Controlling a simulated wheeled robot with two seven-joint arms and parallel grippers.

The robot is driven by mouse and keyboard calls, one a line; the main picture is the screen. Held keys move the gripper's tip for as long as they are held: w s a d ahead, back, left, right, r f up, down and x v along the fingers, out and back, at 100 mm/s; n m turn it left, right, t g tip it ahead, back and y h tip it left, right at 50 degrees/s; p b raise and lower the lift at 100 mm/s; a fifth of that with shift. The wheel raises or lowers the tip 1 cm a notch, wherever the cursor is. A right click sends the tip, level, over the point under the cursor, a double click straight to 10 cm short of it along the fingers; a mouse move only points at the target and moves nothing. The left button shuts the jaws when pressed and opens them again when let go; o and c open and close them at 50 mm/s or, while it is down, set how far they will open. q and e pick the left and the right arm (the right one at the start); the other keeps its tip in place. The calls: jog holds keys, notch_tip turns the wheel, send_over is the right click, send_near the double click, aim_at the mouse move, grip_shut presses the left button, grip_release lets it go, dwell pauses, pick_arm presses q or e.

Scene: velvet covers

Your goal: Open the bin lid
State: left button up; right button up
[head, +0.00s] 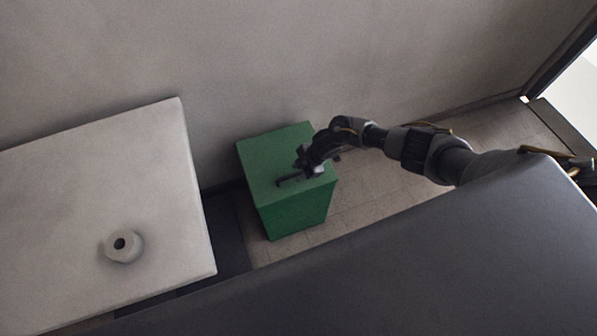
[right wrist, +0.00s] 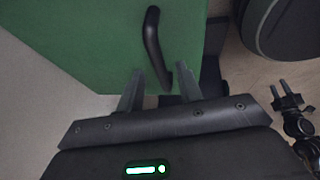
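The green bin (head: 288,210) stands on the floor against the wall, with its flat lid (head: 262,155) down. In the right wrist view the green lid (right wrist: 80,45) fills the upper left. A black curved handle (right wrist: 152,38) lies on it near the edge. My right gripper (head: 293,176) is over the lid at the handle. In the right wrist view its two fingers (right wrist: 160,78) are apart, with the near end of the handle between them; contact cannot be told. A second gripper, apparently my left (right wrist: 279,90), shows small at the right edge, fingers apart.
A pale table (head: 150,180) with a round white object (head: 124,246) on it stands left of the bin. The wall is right behind the bin. Tiled floor (head: 375,187) is open to the bin's right.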

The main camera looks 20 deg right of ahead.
jog(key=shift+w+a+f, duration=0.1)
jog(key=shift+a+f, duration=0.1)
jog(key=shift+f, duration=0.3)
grip_shut()
jog(key=shift+r, duration=0.1)
